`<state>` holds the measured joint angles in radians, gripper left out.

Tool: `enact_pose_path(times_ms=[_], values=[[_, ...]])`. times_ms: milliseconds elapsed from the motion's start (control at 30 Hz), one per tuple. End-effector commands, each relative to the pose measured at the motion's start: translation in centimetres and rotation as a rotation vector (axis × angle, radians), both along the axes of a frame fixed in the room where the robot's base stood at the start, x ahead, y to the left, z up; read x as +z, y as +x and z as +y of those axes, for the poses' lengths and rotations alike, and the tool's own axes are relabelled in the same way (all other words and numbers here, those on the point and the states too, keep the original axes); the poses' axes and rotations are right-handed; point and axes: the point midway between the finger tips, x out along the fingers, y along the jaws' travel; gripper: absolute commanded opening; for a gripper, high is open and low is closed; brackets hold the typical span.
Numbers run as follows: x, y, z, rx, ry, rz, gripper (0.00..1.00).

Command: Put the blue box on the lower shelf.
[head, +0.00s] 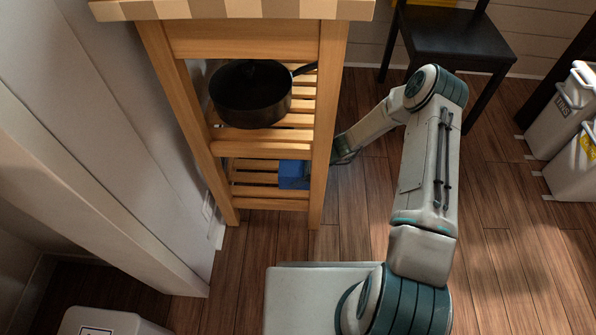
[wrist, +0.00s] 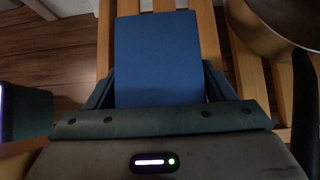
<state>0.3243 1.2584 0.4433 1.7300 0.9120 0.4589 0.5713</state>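The blue box (head: 294,174) is at the right end of the lower shelf (head: 262,191) of a wooden slatted cart, in the head view. In the wrist view the blue box (wrist: 158,60) fills the space between the fingers of my gripper (wrist: 160,88), which lie along both its sides. My gripper appears shut on the box. My arm reaches in from the cart's right side, and the cart's right leg partly hides the gripper in the head view. Whether the box rests on the slats or hangs just above them is hard to tell.
A black pan (head: 251,94) stands on the shelf above, its handle pointing right; it also shows in the wrist view (wrist: 281,24). The cart's right front leg (head: 325,150) is close to my arm. A dark chair (head: 455,38) and white bins (head: 562,120) stand to the right.

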Motion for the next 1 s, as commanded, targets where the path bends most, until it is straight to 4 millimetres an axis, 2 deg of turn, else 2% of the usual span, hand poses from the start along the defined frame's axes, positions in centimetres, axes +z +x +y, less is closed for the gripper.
enact_pose_path(times_ms=[333, 533, 600, 800, 1000], values=[[0.4, 0.0, 0.0, 0.001, 0.000, -0.001, 0.77], [2.4, 0.0, -1.6, -0.002, 0.000, -0.001, 0.77], [3.4, 0.0, -2.6, -0.004, -0.001, -0.001, 0.77], [2.8, -0.2, -7.8, -0.005, -0.001, 0.001, 0.77], [2.7, -0.4, -11.7, -0.002, -0.001, -0.001, 0.77]])
